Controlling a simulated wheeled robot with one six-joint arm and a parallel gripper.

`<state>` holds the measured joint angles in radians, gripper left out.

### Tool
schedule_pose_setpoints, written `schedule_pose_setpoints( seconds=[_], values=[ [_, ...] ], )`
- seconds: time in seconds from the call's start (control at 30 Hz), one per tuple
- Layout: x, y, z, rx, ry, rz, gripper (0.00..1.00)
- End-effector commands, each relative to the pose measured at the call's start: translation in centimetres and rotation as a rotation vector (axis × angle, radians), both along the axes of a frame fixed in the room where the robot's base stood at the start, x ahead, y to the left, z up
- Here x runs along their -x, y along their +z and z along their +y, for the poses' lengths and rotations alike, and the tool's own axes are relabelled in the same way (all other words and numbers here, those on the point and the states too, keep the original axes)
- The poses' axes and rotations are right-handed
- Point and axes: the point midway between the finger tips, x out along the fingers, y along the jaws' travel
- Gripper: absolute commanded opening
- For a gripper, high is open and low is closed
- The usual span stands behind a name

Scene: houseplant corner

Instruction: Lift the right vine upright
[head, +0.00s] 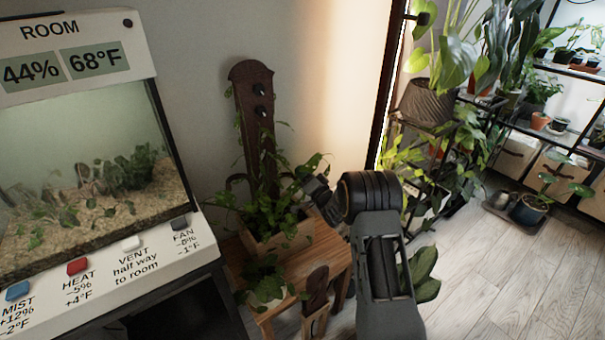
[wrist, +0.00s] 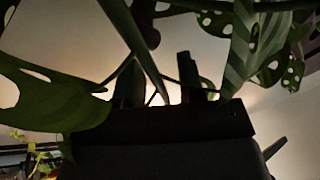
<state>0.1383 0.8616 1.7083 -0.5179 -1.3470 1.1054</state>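A leafy green plant (head: 270,205) grows in a wooden box planter (head: 285,238). A dark brown upright board (head: 252,110) with two dark pegs rises behind it. Foliage on the plant's right side (head: 312,165) reaches toward my gripper (head: 314,190), which is at the plant's right edge. In the wrist view my gripper's two dark fingers (wrist: 160,82) stand apart. A green stem (wrist: 150,62) crosses between or just in front of them; I cannot tell which. A leaf with holes (wrist: 45,95) is on the left and more holed leaves (wrist: 250,45) are on the right.
The planter stands on a small wooden table (head: 335,250), with a small dark chair-like piece (head: 316,300) in front. A glass terrarium (head: 90,170) with labelled buttons is on the left.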

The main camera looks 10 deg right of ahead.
Motion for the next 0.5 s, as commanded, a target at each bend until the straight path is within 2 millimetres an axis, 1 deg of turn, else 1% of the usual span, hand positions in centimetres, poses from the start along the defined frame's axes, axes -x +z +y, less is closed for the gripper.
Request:
schedule_pose_setpoints(
  seconds=[0.17,0.47,0.5],
  values=[
    [-0.67,0.19,0.29,0.000,0.000,0.000,0.36],
    [-0.76,0.24,0.33,0.000,-0.001,0.001,0.36],
    [-0.75,0.24,0.33,0.000,-0.001,0.001,0.32]
  ],
)
